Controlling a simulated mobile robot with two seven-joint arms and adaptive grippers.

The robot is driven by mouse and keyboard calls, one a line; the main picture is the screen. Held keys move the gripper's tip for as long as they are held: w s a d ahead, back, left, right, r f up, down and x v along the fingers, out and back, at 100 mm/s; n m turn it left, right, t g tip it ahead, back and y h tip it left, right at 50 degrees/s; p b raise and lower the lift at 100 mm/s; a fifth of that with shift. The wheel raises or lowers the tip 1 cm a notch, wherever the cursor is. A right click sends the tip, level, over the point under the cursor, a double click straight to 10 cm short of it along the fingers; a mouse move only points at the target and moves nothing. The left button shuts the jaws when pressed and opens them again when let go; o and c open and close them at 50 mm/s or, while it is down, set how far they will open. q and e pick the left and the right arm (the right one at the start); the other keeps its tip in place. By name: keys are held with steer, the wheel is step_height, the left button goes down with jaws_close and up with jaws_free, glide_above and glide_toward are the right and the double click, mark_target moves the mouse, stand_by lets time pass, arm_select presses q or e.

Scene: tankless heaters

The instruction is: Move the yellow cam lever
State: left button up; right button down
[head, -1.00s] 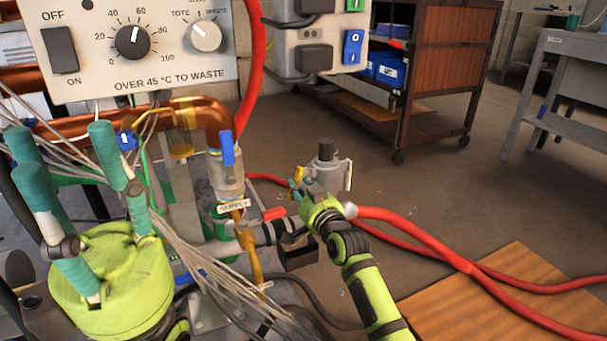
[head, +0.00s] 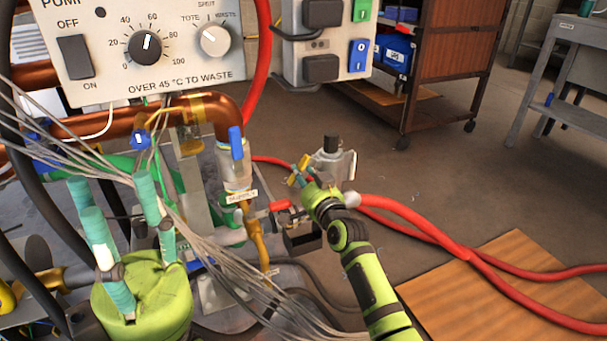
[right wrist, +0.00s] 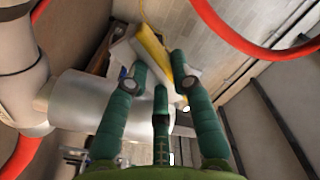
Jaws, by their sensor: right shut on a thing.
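The yellow cam lever (right wrist: 155,52) shows in the right wrist view as a slanted yellow bar between my right gripper's teal fingers. In the head view it is a small yellow patch (head: 294,180) beside the grey, dark-topped coupling (head: 331,160). My right gripper (head: 302,174) is at the coupling's left side, shut on the lever; its fingers partly hide the lever. The coupling's silver body (right wrist: 95,105) fills the left of the wrist view. My left gripper (head: 112,198) is at the lower left, its teal fingers apart with nothing seen between them.
The control panel (head: 150,45) with knobs is above left. Copper pipe (head: 120,120), a blue-handled valve (head: 236,143) and loose grey wires (head: 215,255) crowd the left. A red hose (head: 430,232) crosses the floor. A wooden board (head: 490,290) lies at right; open floor is behind.

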steer(key=c, duration=1.3)
jaws_free()
steer(key=v, duration=1.2)
